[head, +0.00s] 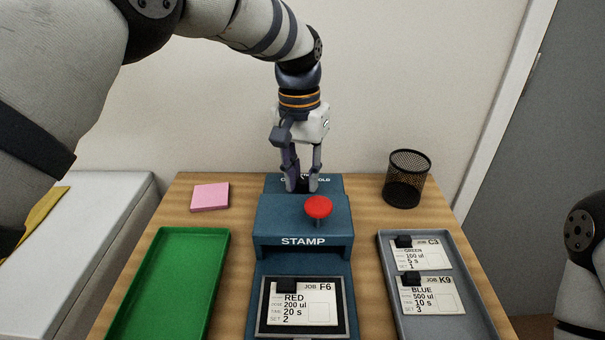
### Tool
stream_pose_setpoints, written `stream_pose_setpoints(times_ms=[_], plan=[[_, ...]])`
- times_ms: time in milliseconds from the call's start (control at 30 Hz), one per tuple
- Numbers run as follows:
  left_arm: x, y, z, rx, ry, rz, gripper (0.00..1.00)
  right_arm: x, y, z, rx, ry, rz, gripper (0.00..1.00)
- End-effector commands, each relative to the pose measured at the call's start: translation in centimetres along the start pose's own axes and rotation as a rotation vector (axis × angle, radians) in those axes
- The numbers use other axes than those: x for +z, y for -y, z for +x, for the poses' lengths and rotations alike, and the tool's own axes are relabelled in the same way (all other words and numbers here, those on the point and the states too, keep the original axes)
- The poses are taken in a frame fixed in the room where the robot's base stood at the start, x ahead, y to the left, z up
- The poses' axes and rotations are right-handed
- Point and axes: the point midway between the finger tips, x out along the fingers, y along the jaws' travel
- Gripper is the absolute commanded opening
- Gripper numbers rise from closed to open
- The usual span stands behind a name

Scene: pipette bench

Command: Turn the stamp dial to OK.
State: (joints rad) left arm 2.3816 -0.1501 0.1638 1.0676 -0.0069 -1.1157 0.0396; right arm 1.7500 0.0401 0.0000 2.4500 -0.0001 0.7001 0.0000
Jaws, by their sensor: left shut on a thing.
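The blue stamp machine (303,216) stands in the middle of the wooden table, with a red knob (318,207) on its top and the word STAMP on its front. My left gripper (302,186) points down at the back of the machine, behind the red knob, and is shut on a dark part there, apparently the stamp dial. The fingers cover most of that part and of the lettering behind it, so the dial's setting cannot be read. A RED job card, F6 (303,310), lies in the frame at the machine's front. My right gripper is not in view.
A green tray (220,265) is empty at the left. A grey tray (385,262) at the right holds job cards C3 (430,257) and K9 (428,304). A pink note pad (210,197) and a black mesh cup (407,180) stand at the back.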

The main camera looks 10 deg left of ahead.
Motion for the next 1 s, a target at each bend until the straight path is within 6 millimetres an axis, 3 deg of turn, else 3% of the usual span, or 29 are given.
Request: stream_pose_setpoints(times_ms=[400, 967, 1000], plan=[[-0.02, -0.04, -0.07, -0.001, -0.009, -0.174, 0.00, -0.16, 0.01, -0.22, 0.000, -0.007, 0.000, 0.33], [-0.02, -0.04, -0.04, 0.000, -0.010, -0.200, 0.00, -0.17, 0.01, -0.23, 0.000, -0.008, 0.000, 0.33], [-0.01, -0.04, -0.04, 0.000, -0.010, -0.200, 0.29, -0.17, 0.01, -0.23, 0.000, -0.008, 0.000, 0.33]])
